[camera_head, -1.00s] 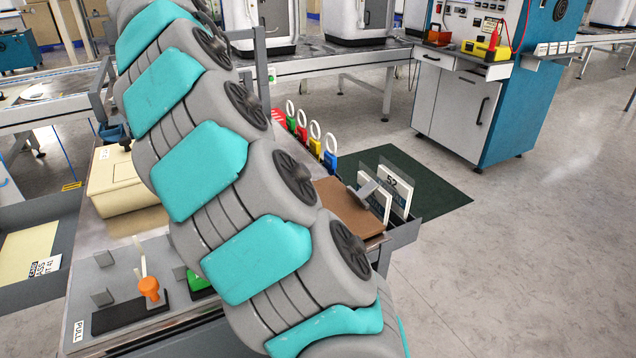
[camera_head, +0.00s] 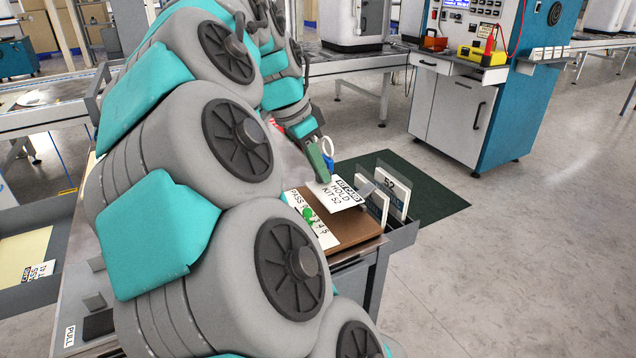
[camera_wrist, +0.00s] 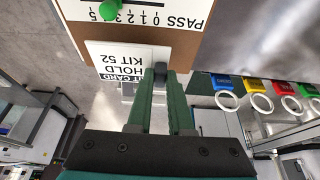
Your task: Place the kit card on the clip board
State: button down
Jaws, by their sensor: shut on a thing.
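The kit card (camera_head: 338,193), white with "HOLD KIT 52" on it, is in my gripper (camera_head: 324,172) at the right end of the workbench. In the wrist view my gripper (camera_wrist: 161,76) is shut on the edge of the card (camera_wrist: 112,62). The brown clip board (camera_head: 352,229) lies flat under and beside the card, and its brown face also shows in the wrist view (camera_wrist: 188,45). The card overlaps part of the board in both views. I cannot tell whether they touch.
A white "PASS 0-5" strip (camera_head: 323,233) with a green knob (camera_head: 308,214) lies on the board. Upright plates, one marked 52 (camera_head: 399,190), stand at its right. Coloured padlocks, including a yellow one (camera_wrist: 254,86), hang nearby. My arm hides much of the bench.

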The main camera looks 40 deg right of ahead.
aim_at(316, 178)
notch_tip(316, 178, down, 4)
jog(key=shift+r+b, duration=0.2)
jog(key=shift+b, duration=0.65)
jog(key=c, duration=0.8)
grip_release()
jog(key=shift+w+r, duration=0.1)
jog(key=v, duration=1.2)
jog(key=shift+p, duration=0.4)
